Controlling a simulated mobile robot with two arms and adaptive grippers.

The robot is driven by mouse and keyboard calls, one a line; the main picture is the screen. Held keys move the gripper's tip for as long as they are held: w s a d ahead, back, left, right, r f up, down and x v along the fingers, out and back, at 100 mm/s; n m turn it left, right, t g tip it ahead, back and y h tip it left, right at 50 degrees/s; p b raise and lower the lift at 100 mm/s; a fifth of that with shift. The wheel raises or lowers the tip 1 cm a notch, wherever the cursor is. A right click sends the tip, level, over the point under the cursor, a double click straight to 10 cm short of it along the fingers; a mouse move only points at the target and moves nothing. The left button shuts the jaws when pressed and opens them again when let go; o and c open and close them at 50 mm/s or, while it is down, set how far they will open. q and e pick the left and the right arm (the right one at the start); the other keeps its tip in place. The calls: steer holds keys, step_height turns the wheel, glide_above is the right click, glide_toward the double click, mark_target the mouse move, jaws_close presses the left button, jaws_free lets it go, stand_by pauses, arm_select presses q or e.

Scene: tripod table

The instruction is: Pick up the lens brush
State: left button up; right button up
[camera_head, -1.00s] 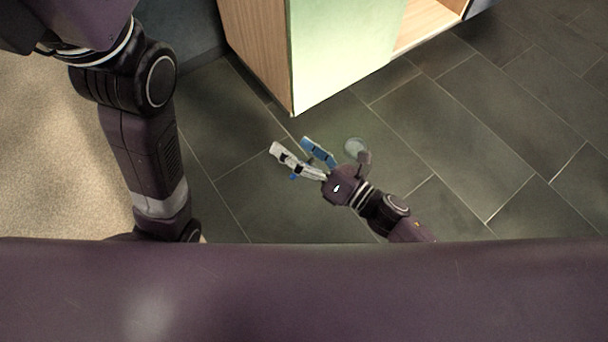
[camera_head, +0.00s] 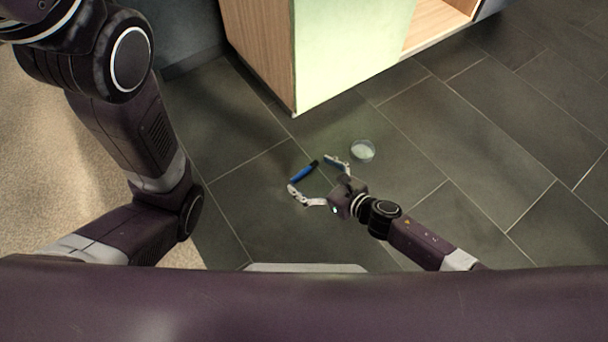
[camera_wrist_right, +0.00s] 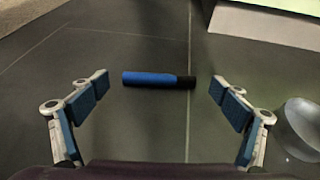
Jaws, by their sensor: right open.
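The lens brush, a short blue cylinder with a black end (camera_head: 303,172), lies on the dark tiled floor. My right gripper (camera_head: 311,174) is open and empty, its fingers spread wide near the two ends of the brush. In the right wrist view the brush (camera_wrist_right: 158,79) lies crosswise, between and just beyond the open fingertips (camera_wrist_right: 159,82), with its black end to the right. No contact between fingers and brush shows. My left arm shows at the left of the head view, but its gripper is out of frame.
A clear round bowl (camera_head: 362,150) stands on the floor just right of the right gripper; it also shows at the right of the wrist view (camera_wrist_right: 303,125). A wood and pale green cabinet (camera_head: 345,50) stands behind. Beige carpet (camera_head: 40,170) lies left. The floor right is clear.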

steer(key=shift+w+a+f, duration=0.1)
steer(key=shift+w+a, duration=0.05)
steer(key=shift+a, duration=0.05)
steer(key=shift+c, duration=0.6)
steer(key=c, duration=0.8)
